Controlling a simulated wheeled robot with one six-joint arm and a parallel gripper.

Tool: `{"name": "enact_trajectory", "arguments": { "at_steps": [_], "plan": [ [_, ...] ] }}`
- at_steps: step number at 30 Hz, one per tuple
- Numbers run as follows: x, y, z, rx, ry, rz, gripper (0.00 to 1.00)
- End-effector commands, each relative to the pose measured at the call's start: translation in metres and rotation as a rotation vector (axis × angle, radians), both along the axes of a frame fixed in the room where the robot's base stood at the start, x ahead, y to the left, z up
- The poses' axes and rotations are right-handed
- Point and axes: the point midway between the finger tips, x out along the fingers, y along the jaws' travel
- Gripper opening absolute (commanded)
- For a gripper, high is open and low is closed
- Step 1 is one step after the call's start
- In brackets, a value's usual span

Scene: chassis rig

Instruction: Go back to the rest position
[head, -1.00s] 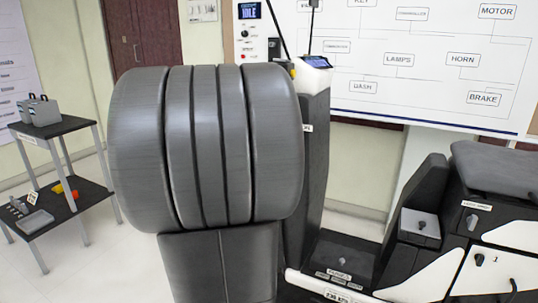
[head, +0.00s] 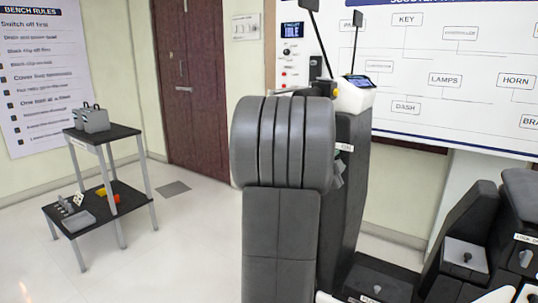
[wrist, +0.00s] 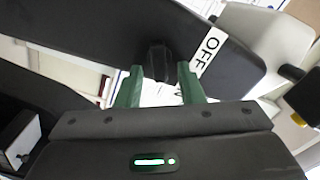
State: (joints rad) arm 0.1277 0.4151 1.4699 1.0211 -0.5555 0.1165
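In the wrist view my gripper (wrist: 160,88) has two green fingers that stand apart, with nothing gripped between them. A dark knob (wrist: 160,62) shows just beyond and between the fingertips, on a black panel beside an OFF label (wrist: 208,54). I cannot tell how far the knob is from the fingers.
A two-shelf cart (head: 104,133) with a grey case (head: 91,120) stands at the left. A wiring board (head: 450,100) hangs on the back wall, and a switch panel (head: 291,55) shows beside the column. Floor between cart and arm is clear.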

Motion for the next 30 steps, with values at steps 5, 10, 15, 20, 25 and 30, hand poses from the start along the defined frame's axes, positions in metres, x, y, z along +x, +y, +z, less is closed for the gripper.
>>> {"name": "enact_trajectory", "arguments": {
  "at_steps": [5,10,15,20,25,30],
  "plan": [
    [0.000,0.000,0.000,-0.007,0.004,0.000,0.35],
    [-0.001,0.001,0.000,-0.006,0.003,0.000,0.35],
    [-0.011,0.008,0.001,-0.001,-0.001,0.001,0.35],
    [-0.033,0.024,0.001,0.000,-0.001,0.003,0.35],
    [-0.062,0.043,0.001,0.001,-0.001,0.004,0.35],
    [-0.090,0.062,0.001,0.001,-0.001,0.004,0.35]
  ]
}}
